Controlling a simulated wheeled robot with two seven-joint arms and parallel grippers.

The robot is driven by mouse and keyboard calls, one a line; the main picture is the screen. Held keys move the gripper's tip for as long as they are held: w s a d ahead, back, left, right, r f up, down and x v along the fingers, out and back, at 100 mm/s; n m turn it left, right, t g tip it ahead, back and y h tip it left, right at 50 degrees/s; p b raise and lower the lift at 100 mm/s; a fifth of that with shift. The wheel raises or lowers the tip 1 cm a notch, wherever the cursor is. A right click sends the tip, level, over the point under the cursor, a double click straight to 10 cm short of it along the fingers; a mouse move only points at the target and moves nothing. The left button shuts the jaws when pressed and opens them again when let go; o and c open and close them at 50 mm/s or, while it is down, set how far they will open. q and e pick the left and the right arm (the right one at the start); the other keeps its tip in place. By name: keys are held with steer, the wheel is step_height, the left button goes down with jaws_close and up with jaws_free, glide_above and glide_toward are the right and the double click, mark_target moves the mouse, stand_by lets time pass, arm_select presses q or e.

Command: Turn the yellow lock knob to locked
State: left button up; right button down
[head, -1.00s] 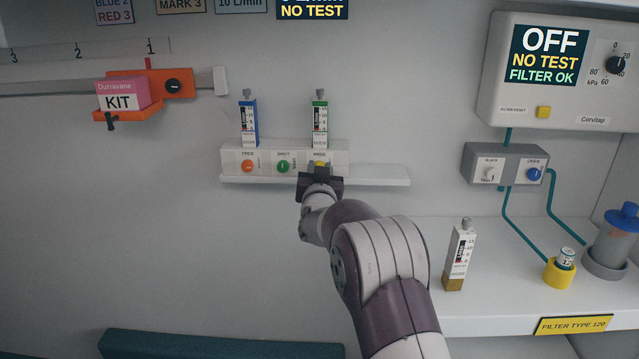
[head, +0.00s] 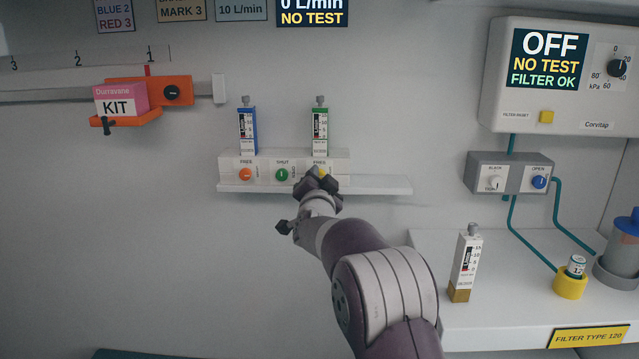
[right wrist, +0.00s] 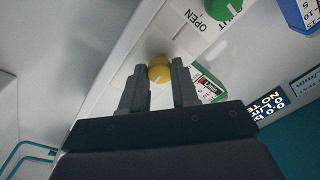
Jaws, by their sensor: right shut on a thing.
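The yellow lock knob (head: 322,170) sits at the right end of a white panel (head: 265,162) on the wall, mostly hidden behind my right gripper (head: 316,182). In the right wrist view the yellow knob (right wrist: 159,69), with a pale line on its face, lies between the two fingertips. The right gripper is shut on it and appears rolled at an angle to the panel. The small label above the knob is too partly covered to read surely. My left gripper is out of view.
An orange knob (head: 246,174) and a green knob (head: 282,174) sit left on the same panel. A blue cartridge (head: 248,132) and a green cartridge (head: 320,132) stand above. A narrow white shelf (head: 375,186) runs below.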

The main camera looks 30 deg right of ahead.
steer(key=shift+f, duration=0.1)
stand_by(0.3)
steer(key=c, duration=0.8)
jaws_free()
steer(key=shift+c, duration=0.2)
steer(key=v, duration=1.2)
steer(key=shift+s+a, duration=0.2)
steer(key=shift+s, duration=0.1)
